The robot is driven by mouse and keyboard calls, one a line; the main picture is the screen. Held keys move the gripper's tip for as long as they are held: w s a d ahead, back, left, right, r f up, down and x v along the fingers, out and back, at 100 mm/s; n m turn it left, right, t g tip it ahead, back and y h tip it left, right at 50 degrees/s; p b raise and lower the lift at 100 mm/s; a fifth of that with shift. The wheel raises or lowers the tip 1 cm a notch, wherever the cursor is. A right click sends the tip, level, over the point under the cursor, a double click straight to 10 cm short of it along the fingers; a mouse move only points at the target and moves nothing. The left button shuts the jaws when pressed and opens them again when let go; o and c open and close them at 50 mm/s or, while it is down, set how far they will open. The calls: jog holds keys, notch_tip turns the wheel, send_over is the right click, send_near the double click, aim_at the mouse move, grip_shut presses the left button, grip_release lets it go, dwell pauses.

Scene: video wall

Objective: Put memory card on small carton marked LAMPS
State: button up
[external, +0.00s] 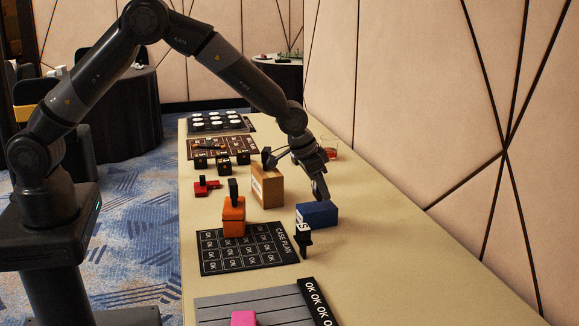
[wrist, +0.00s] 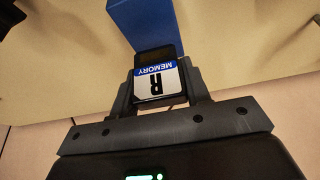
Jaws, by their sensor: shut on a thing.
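My gripper (external: 321,192) is above the table and shut on the memory card. The card is too small to make out in the external view. Just below the gripper is a small blue carton (external: 320,214) with white letters on its near left face, only partly readable; I cannot confirm LAMPS. The blue carton also shows just beyond the card in the wrist view (wrist: 140,22). I cannot tell whether card and carton touch.
A taller brown carton (external: 267,187) stands left of the blue one. A black upright piece (external: 303,242) stands close in front. An orange block with a black top (external: 234,218) stands at a black CASE PLAN mat (external: 250,262). The table's right side is clear.

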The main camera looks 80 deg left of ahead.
jog(key=shift+f, duration=0.9)
jog(key=o, duration=1)
jog(key=shift+f, duration=0.1)
